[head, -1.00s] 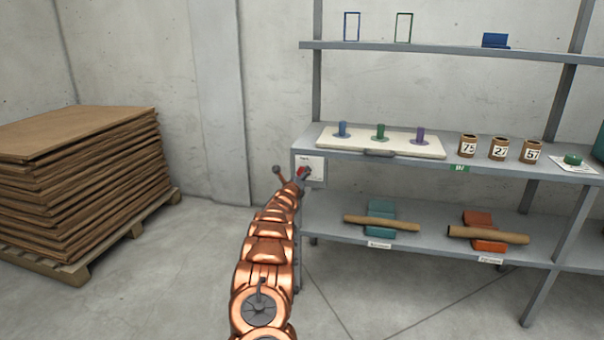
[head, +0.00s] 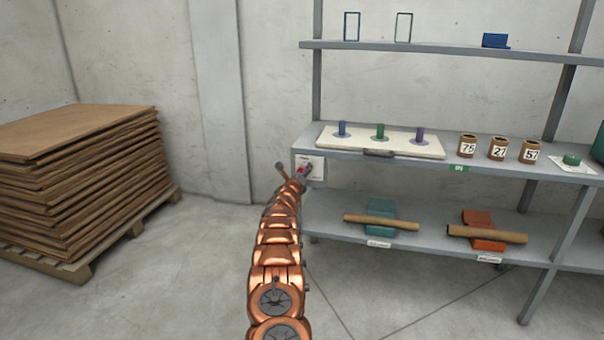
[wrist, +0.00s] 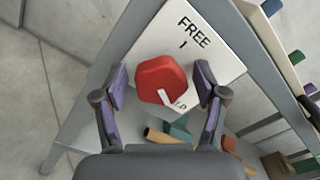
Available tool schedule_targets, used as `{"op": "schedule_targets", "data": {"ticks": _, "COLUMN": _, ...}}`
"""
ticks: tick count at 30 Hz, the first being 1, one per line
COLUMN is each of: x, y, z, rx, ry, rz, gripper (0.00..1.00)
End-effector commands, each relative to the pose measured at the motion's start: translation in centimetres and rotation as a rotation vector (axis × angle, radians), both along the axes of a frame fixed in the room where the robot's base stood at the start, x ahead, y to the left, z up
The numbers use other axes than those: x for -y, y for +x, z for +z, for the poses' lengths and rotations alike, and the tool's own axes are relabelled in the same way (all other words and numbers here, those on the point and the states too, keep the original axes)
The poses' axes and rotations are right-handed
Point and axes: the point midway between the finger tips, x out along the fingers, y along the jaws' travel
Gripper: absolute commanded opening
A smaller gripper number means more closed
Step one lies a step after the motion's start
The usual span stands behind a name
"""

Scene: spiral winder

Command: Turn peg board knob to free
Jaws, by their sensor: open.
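A red faceted knob (wrist: 161,80) sits on a white plate (wrist: 218,38) at the shelf's left end. The plate reads FREE with a short mark at its top; another label, partly hidden, ends in "LD". The knob's white pointer (wrist: 172,98) points toward that lower label, away from FREE. My gripper (wrist: 162,77) is open, one finger on each side of the knob, with no clear contact visible. In the head view, my gripper (head: 303,173) largely covers the knob on the plate (head: 317,166). The peg board (head: 330,138) lies on the shelf above right.
The peg board carries blue, green and purple pegs. Numbered brown cups (head: 498,149) stand to its right. The lower shelf (head: 335,229) holds brown rolls on teal and orange supports. A cardboard stack (head: 85,180) stands on a pallet at left. Floor between is clear.

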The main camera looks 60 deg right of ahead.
Motion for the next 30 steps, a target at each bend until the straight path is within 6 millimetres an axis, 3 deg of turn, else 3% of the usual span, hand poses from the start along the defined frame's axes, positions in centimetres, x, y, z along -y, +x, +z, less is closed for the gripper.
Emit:
{"op": "schedule_targets", "data": {"ticks": 2, "x": -0.01, "y": 0.01, "z": 0.01, "rx": 0.000, "ry": 0.000, "rz": 0.000, "gripper": 0.71}}
{"op": "schedule_targets", "data": {"ticks": 20, "x": -0.04, "y": 0.05, "z": 0.05, "rx": 0.000, "ry": -0.001, "rz": 0.001, "gripper": 0.11}}
{"op": "schedule_targets", "data": {"ticks": 30, "x": -0.06, "y": 0.08, "z": 0.15, "rx": -0.050, "ry": -0.020, "rz": 0.001, "gripper": 0.11}}
